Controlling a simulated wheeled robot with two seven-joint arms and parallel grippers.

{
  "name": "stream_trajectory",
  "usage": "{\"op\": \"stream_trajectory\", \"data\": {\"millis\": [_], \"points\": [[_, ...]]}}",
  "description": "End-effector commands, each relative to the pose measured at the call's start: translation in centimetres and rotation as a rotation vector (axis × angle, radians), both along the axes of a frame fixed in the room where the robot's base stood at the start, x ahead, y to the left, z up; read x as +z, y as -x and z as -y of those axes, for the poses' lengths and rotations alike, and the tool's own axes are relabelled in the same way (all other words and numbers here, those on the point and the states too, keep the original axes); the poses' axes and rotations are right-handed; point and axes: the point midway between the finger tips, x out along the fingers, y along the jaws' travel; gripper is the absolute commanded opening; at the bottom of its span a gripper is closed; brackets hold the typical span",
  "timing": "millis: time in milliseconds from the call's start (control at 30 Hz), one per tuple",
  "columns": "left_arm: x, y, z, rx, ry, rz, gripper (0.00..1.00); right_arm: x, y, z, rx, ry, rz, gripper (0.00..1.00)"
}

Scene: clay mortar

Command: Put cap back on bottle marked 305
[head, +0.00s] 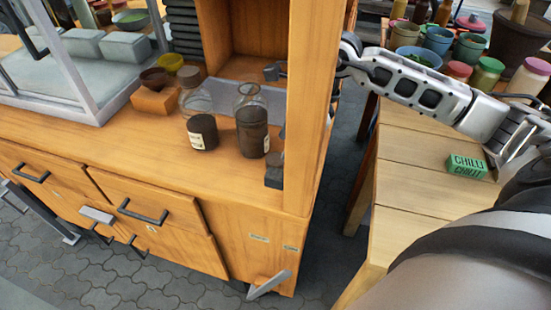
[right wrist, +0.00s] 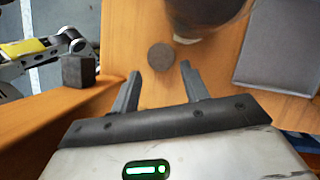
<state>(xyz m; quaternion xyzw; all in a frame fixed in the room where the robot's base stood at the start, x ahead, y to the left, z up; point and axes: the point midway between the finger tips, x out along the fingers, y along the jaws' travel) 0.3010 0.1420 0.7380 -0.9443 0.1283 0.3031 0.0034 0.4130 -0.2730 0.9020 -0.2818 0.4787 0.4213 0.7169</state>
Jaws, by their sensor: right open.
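Two glass bottles with dark contents stand upright on the wooden counter in the head view. The left bottle (head: 200,125) has a brown cap on its neck and a white label too small to read. The right bottle (head: 252,125) shows a bare neck; its label is turned mostly away. In the right wrist view a round dark cap (right wrist: 161,57) lies on the wood beside a blurred brown bottle (right wrist: 205,12). My right gripper (right wrist: 160,70) is open, with the cap just ahead of and between its fingertips. It shows partly behind the cabinet post in the head view (head: 273,72).
The cabinet's upright post (head: 315,100) stands close to my right arm. A dark block (head: 274,170) sits at the counter's right edge. An orange block with small bowls (head: 155,98) stands left of the bottles. The front of the counter is clear.

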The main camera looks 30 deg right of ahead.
Motion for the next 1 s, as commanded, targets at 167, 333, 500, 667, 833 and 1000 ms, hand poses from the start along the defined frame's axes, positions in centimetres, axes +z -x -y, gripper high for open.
{"op": "stream_trajectory", "data": {"millis": [167, 333, 500, 667, 833, 1000], "points": [[0.0, 0.0, 0.0, 0.000, 0.000, -0.001, 0.84, 0.0, 0.0, 0.0, 0.000, 0.000, -0.001, 0.45], [0.4, 0.0, 0.0, -0.002, -0.004, -0.002, 0.84, -1.4, -0.3, -0.6, 0.001, -0.003, -0.005, 0.45], [0.2, 0.1, -0.2, -0.005, -0.017, -0.011, 0.84, -3.8, -0.9, -1.4, 0.001, -0.003, -0.004, 0.45], [0.1, 0.2, -0.3, -0.007, -0.022, -0.014, 0.84, -4.8, -1.1, -1.7, 0.001, -0.002, -0.001, 0.45], [0.1, 0.1, -0.3, -0.008, -0.023, -0.011, 0.84, -4.8, -1.1, -1.7, 0.000, 0.000, -0.001, 0.45], [0.2, 0.1, -0.2, -0.009, -0.022, -0.010, 0.84, -4.8, -1.1, -1.7, 0.000, 0.000, -0.001, 0.37]]}}
